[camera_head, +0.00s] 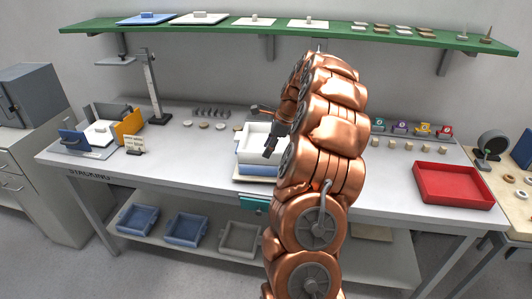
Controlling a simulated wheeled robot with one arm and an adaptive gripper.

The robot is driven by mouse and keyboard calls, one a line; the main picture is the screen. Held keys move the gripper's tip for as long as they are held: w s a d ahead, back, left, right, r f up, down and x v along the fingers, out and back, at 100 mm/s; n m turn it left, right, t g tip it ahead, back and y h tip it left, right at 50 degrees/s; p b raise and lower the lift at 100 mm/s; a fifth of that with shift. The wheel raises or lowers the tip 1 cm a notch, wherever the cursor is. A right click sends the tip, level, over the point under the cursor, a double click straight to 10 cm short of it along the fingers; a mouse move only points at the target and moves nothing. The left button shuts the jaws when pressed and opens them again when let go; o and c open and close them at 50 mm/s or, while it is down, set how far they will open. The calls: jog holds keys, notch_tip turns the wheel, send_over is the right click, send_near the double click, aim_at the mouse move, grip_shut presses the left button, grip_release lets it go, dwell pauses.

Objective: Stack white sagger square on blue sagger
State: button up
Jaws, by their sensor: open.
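The white sagger (249,143) is an open square tray in the middle of the bench. It sits over the blue sagger (252,170), whose blue wall shows along the lower front. The two look roughly lined up, but my arm hides their right side, so I cannot tell how square they are. My gripper (269,150) is open, with dark fingers at the right part of the white sagger. The arm hides part of the gripper, and I cannot tell whether a finger touches the sagger.
A red tray (453,184) lies on the right of the bench. A stand with blue and orange plates (128,125) and a tall gauge (152,85) are at left. A green shelf (340,33) runs above. Blue trays (187,226) lie on the lower shelf.

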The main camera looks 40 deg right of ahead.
jog(key=v, duration=0.9)
jog(key=shift+a, duration=0.1)
jog(key=s+a+r+n+g, duration=0.15)
jog(key=a+n, duration=0.45)
jog(key=a, duration=0.6)
jog(key=s+a+r+n+g, duration=0.15)
jog(key=a+n, duration=0.35)
jog(key=a, duration=0.7)
jog(key=s+a+f+n+g+h, duration=0.1)
jog(key=s+a+f+n+g, duration=0.15)
jog(key=s+a+n, duration=1)
jog(key=s+a+f+n+h, duration=0.1)
jog(key=s+f+n, duration=0.1)
jog(key=s, duration=0.5)
jog(key=s+a+f+n, duration=0.2)
jog(key=s+f, duration=0.1)
jog(key=s, duration=0.3)
jog(key=shift+s+h, duration=0.35)
jog(key=shift+h, duration=0.05)
